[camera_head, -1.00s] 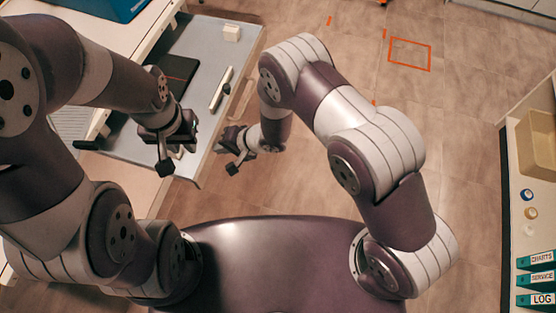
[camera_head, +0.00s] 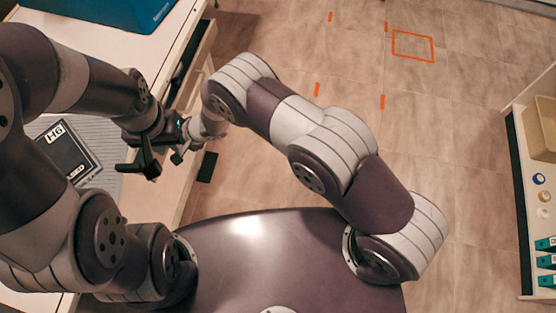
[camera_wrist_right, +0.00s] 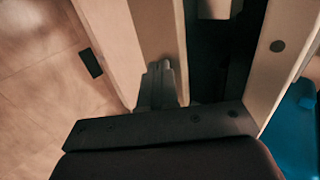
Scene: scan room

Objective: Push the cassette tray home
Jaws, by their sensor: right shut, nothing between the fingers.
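The cassette tray shows as a pale front panel (camera_head: 205,55) along the bench's right side; it also shows in the right wrist view (camera_wrist_right: 152,30). A dark gap separates this panel from the bench edge, and the tray's inside is mostly hidden. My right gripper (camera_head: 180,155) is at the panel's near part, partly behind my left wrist. In the right wrist view its shut, empty fingers (camera_wrist_right: 162,82) are against or very close to the panel; contact is unclear. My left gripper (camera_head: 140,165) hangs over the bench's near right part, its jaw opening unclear.
A black plate marked H6 (camera_head: 62,150) lies on a ribbed grey surface at left. A blue box (camera_head: 100,12) stands on the bench at the back. A small dark rectangle (camera_head: 207,167) is beside the bench. Open floor lies to the right.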

